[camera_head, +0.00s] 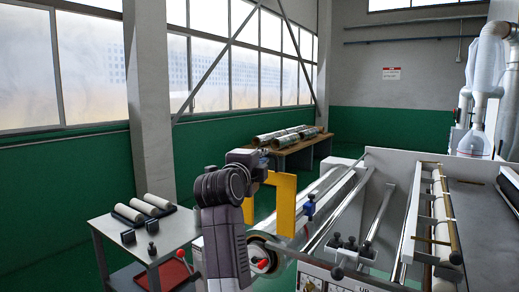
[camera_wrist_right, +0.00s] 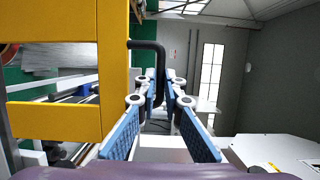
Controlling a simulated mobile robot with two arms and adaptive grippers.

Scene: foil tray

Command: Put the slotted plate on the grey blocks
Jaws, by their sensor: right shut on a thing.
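The slotted plate (camera_head: 286,205) is yellow, upright and frame-like, with an open gap, in the middle of the head view. It fills the left of the right wrist view (camera_wrist_right: 50,120), with a bent black handle (camera_wrist_right: 147,45) on its side. My right gripper (camera_wrist_right: 160,82) is shut on this handle and holds the plate up in front of the machine. In the head view its fingers (camera_head: 263,160) are small at the plate's top left. My left gripper is out of view.
The grey side table (camera_head: 180,232) at the left also holds pale rollers (camera_head: 145,207) on dark holders. A large machine with rails and rollers (camera_head: 385,215) fills the right. A wooden table (camera_head: 300,145) with rolls stands by the back wall.

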